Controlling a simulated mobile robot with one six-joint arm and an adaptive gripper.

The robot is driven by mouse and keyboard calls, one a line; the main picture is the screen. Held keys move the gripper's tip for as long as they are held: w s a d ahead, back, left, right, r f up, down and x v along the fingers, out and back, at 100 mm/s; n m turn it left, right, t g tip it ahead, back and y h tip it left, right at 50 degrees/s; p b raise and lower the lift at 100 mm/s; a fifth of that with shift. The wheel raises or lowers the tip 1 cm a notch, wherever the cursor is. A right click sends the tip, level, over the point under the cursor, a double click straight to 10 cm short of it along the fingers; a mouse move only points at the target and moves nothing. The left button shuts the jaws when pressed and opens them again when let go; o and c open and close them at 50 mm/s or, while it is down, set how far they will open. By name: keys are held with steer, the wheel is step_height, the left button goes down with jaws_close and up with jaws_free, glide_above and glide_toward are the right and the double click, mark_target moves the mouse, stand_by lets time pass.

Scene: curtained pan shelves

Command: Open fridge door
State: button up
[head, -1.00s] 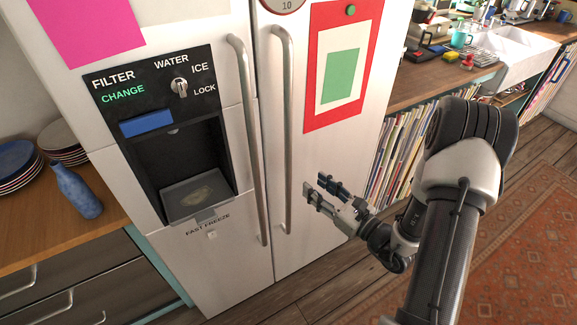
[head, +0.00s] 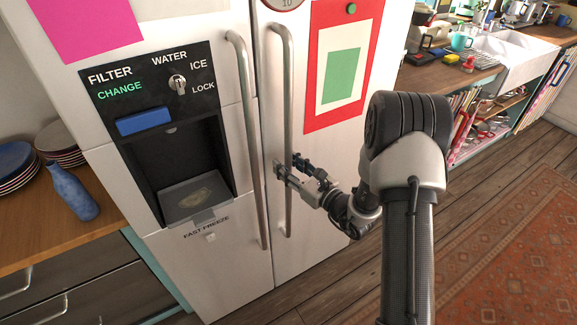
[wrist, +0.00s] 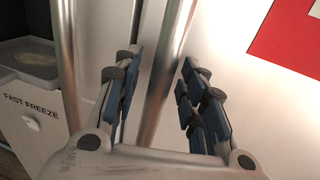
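The white fridge has two doors side by side, each with a long vertical metal handle. The left door (head: 232,277) carries a black water and ice dispenser. The right door (head: 337,150) carries a red-framed green picture, and both doors look shut. My gripper (head: 290,169) is at the lower half of the right door's handle (head: 289,110). In the wrist view this handle (wrist: 172,50) runs between the two blue-padded fingers (wrist: 160,95), with a gap showing on both sides. The fingers are open; the left door's handle (wrist: 70,60) is outside them, to the left.
A wooden counter with stacked plates (head: 60,145) and a blue bottle (head: 72,190) stands left of the fridge. A counter with a white sink (head: 515,55) is at the back right. The wooden floor (head: 480,185) and a red rug (head: 520,245) look clear.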

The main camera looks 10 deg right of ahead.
jaws_close()
stand_by(0.6)
